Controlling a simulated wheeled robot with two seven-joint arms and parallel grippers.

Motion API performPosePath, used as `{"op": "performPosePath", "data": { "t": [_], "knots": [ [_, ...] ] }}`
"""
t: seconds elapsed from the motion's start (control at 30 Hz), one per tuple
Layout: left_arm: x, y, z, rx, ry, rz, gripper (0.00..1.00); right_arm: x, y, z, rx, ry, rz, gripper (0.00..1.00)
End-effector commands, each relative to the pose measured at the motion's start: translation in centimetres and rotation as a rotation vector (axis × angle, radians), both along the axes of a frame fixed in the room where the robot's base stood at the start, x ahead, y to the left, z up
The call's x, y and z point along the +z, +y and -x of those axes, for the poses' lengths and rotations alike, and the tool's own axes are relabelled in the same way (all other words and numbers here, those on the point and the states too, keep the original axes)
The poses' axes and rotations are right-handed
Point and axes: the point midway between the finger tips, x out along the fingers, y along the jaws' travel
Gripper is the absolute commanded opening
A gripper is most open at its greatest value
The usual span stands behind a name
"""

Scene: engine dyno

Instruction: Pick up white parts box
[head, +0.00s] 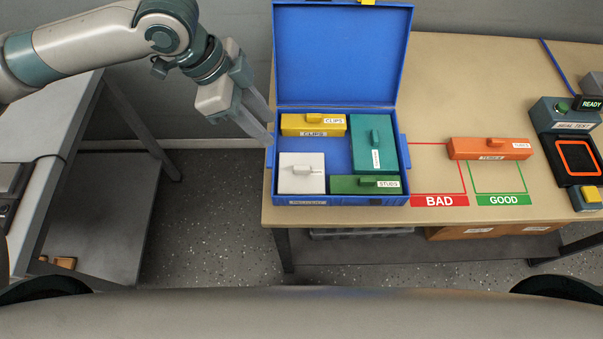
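The white parts box (301,178) sits in the front left part of the open blue case (341,201) on the workbench. It has a small raised handle on its lid. My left gripper (264,130) is above and to the left of the white box, by the case's left edge, and apart from the box. Its two fingers point down and right, with nothing seen between them; the gap between them is hard to judge. My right gripper is not in view.
The case also holds a yellow box (300,123), a teal box (366,148) and a green box (352,184). Its lid (341,55) stands raised behind. An orange box (490,148) lies by the GOOD label (504,199). A test device (566,125) stands at right.

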Motion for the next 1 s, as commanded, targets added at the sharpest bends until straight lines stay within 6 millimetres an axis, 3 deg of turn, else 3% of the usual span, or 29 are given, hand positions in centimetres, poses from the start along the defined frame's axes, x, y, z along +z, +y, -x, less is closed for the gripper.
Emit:
{"op": "performPosePath", "data": {
  "t": [0.6, 0.8, 1.0],
  "knots": [
    [-8.9, -4.1, 0.1, -0.001, 0.003, 0.0, 0.33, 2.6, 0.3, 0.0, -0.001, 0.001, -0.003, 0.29],
    [-10.3, -4.6, 0.1, -0.001, 0.001, -0.001, 0.33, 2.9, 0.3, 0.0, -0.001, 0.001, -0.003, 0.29],
    [-10.5, -4.6, 0.0, -0.001, 0.001, 0.0, 0.33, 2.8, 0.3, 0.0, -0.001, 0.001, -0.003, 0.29]
  ]
}}
